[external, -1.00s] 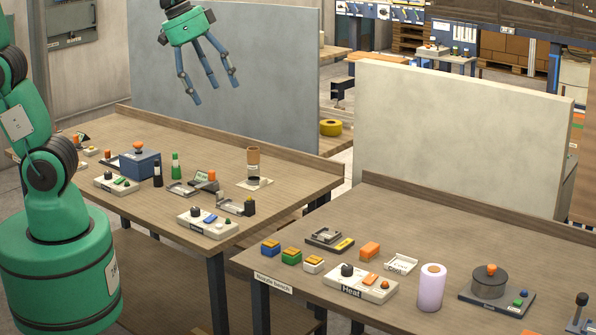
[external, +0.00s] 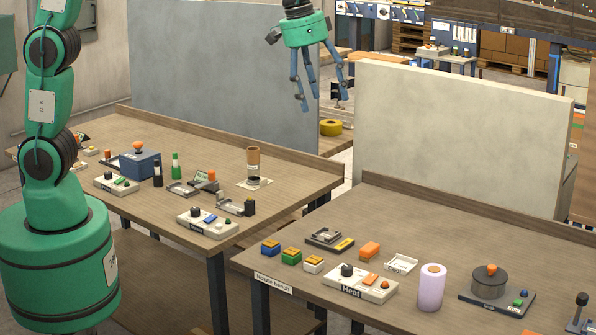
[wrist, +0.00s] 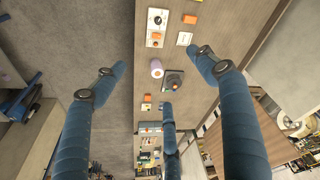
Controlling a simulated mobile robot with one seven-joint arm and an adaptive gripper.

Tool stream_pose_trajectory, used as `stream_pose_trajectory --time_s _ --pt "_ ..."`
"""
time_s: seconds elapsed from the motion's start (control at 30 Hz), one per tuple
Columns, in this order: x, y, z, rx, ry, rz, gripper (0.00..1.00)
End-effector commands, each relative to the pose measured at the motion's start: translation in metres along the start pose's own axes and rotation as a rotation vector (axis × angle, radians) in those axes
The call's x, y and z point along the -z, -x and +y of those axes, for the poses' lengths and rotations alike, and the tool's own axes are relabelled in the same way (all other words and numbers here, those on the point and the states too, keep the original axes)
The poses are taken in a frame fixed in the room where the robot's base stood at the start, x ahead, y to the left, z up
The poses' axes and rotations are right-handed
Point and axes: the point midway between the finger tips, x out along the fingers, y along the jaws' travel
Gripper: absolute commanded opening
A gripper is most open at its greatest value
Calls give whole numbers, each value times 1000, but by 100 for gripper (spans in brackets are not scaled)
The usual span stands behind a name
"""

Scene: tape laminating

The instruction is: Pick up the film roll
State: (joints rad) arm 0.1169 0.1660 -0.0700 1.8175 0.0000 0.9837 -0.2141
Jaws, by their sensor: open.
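The film roll (external: 431,288) is a pale lilac cylinder with an orange core at its top. It stands upright on the right bench, between the Heat control box and a dark round device. In the wrist view the film roll (wrist: 157,69) shows between my spread fingers, well below them. My gripper (external: 318,92) has blue fingers spread apart and empty, high above the gap between the two benches, up and left of the roll. In the wrist view my gripper (wrist: 160,85) is also open, with nothing between the fingers.
The Heat box (external: 360,283) is left of the roll and the dark round device (external: 490,284) is right of it. Small coloured blocks (external: 291,256) lie further left. A pale upright panel (external: 460,135) stands behind the right bench. The left bench (external: 100,140) holds several devices.

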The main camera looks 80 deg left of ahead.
Motion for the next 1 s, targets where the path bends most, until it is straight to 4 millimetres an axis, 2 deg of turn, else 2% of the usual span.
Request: stream_pose_trajectory --time_s 0.2,0.5,0.8,1.0 --pt "42 -36 22 4 12 -34 72" --pt "88 -95 50 12 30 -80 72" --pt "125 -163 79 23 49 -123 72" --pt "142 -214 98 31 60 -153 72"
